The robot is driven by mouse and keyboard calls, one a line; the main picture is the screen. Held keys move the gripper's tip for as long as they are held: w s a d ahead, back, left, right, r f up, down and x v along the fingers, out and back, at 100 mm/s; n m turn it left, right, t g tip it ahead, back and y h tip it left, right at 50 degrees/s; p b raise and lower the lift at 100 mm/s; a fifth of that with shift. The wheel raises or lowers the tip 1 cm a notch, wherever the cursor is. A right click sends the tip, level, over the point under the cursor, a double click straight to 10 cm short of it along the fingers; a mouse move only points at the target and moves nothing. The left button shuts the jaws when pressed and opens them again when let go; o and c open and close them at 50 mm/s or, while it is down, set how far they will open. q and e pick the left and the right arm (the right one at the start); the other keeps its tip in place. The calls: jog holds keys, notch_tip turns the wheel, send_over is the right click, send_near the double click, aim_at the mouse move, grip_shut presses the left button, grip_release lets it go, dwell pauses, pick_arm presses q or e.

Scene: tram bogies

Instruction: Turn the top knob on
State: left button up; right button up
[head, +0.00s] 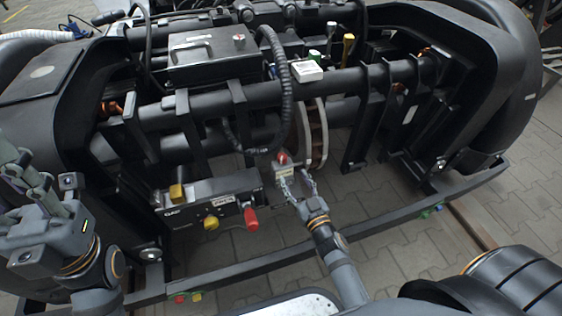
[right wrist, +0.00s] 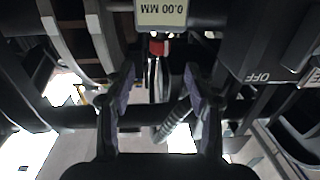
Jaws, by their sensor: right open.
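A dark control panel (head: 190,213) sits low on the front of the bogie, left of centre. A yellow knob (head: 177,193) is at its upper left, a second yellow knob (head: 211,222) is lower, and a red handle (head: 251,218) is at its right. My left gripper (head: 35,180) is at the left edge.
The bogie's crossbars (head: 210,100) span the view behind my right gripper. A ribbed black hose (head: 283,85) hangs above it. A low rail (head: 390,220) runs along the front. An OFF label (right wrist: 258,77) shows at the right in the wrist view.

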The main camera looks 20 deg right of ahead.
aim_at(284, 162)
jog(key=w, duration=0.6)
jog(key=w+a+b, duration=0.1)
jog(key=w, duration=0.3)
jog(key=shift+c, duration=0.4)
grip_shut()
